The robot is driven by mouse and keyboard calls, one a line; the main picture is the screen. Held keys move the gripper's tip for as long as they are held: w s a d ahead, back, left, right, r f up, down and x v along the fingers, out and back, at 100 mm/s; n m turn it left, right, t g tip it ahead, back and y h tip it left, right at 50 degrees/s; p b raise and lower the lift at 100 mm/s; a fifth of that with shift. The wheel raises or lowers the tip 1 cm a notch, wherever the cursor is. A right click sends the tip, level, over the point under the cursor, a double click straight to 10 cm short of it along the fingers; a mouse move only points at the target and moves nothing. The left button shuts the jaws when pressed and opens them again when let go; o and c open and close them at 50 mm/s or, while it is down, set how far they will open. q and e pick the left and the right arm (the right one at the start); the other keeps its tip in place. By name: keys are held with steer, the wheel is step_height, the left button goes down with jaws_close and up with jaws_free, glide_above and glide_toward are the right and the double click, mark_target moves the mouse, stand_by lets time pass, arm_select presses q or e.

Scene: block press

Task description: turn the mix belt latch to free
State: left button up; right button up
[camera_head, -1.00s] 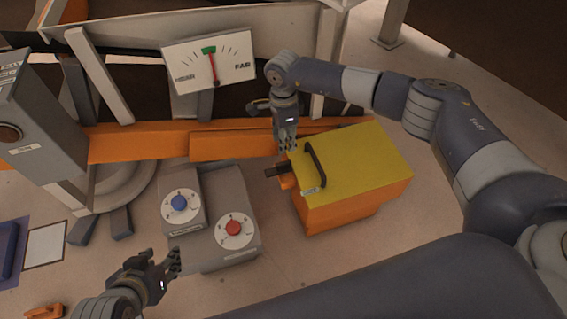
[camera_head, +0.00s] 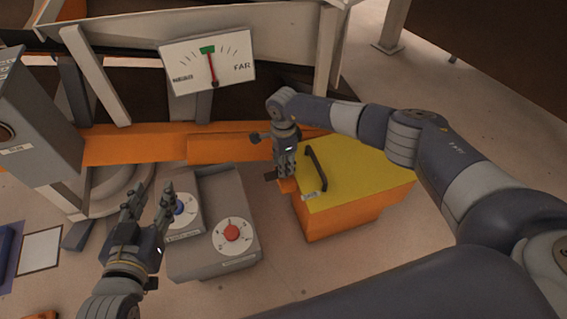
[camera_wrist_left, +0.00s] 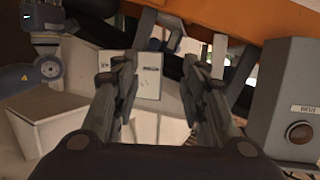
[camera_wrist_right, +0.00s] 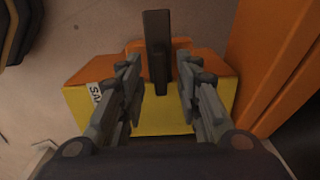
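A yellow-topped orange box (camera_head: 365,165) stands right of centre, with a dark bar handle (camera_head: 317,168) on its top. In the right wrist view the dark lever (camera_wrist_right: 157,50) stands upright between the fingers, apart from both. My right gripper (camera_head: 285,172) is open over that side of the box. My left gripper (camera_head: 150,194) is open and empty beside the blue-knob control box; its fingers (camera_wrist_left: 160,75) are apart in the left wrist view.
A grey control box carries a blue knob (camera_head: 181,208), partly hidden by my left gripper, and a red knob (camera_head: 231,233). A dial gauge (camera_head: 208,64) stands behind, its needle near the green mark. An orange beam (camera_head: 130,145) runs behind the boxes. A grey cabinet (camera_head: 38,120) stands at left.

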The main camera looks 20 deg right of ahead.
jaws_close()
arm_select(q)
steer(key=shift+f, duration=0.1)
arm_select(e)
steer(key=shift+m, duration=0.3)
steer(key=m+p, duration=0.2)
steer(key=m, duration=0.5)
steer(key=shift+w+r, duration=0.1)
steer(key=m+p, duration=0.2)
steer(key=m, duration=0.3)
steer(key=shift+w+d+m, duration=0.1)
steer(key=shift+m, duration=0.2)
arm_select(q)
steer(key=s+a+f+g+y+p, duration=0.1)
steer(key=s+a+f+g, duration=0.2)
steer(key=s, duration=0.5)
steer(key=s+a+f+g+y+p, duration=0.1)
steer(key=s+a+f+g, duration=0.2)
steer(key=s+f+g, duration=0.3)
steer(key=shift+s+f+n+g+y, duration=0.35)
steer(key=shift+s+g, duration=0.55)
steer(key=shift+s, duration=0.3)
arm_select(e)
steer(key=m, duration=0.4)
steer(key=shift+m, duration=0.3)
arm_select(q)
steer(key=shift+f, duration=0.65)
